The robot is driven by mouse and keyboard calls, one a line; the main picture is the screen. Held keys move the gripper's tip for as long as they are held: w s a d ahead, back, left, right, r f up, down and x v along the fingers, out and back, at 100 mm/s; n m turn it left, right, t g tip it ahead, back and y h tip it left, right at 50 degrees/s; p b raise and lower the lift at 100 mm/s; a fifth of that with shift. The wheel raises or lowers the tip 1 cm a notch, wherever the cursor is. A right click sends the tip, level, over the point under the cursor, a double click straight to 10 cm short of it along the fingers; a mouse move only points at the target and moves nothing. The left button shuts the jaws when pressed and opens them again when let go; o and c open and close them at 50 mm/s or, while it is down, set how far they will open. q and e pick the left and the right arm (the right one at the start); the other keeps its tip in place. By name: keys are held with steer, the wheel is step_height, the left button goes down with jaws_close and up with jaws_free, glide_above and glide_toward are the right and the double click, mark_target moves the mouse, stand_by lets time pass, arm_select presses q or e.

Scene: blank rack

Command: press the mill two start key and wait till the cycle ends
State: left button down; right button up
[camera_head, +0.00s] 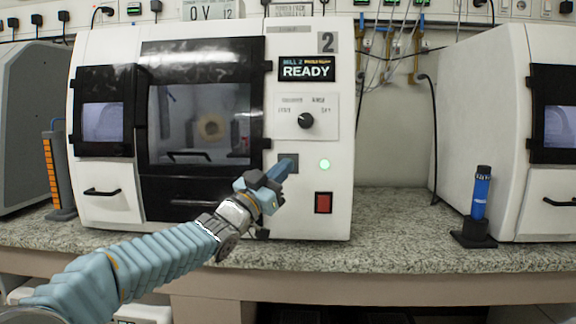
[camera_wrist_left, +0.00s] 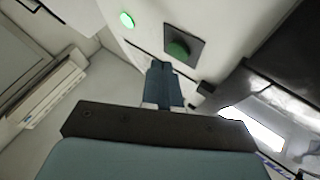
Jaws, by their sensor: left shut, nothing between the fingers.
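Mill two (camera_head: 345,120) is the white machine in the middle, marked with a 2. Its display (camera_head: 306,68) reads READY. The start key, a round green button (camera_wrist_left: 178,51) on a dark square plate, shows in the left wrist view. In the head view my gripper covers the button and only part of its plate (camera_head: 293,164) shows. My left gripper (camera_head: 286,168) is shut and empty, its tips in front of the plate. In the left wrist view the fingers (camera_wrist_left: 160,72) end close beside the button; I cannot tell whether they touch the panel.
A lit green lamp (camera_head: 324,164) and a red switch (camera_head: 323,203) sit right of and below the key. A black knob (camera_head: 306,120) is above. The mill's door (camera_head: 200,120) is closed. A blue cylinder (camera_head: 481,192) stands on the counter (camera_head: 400,240) at right.

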stand_by(0.3)
arm_select(q)
steer(key=shift+w, duration=0.4)
steer(key=shift+w+p, duration=0.35)
steer(key=shift+p, duration=0.15)
stand_by(0.3)
stand_by(0.3)
steer(key=shift+s+b, duration=0.7)
steer(key=shift+s, duration=0.1)
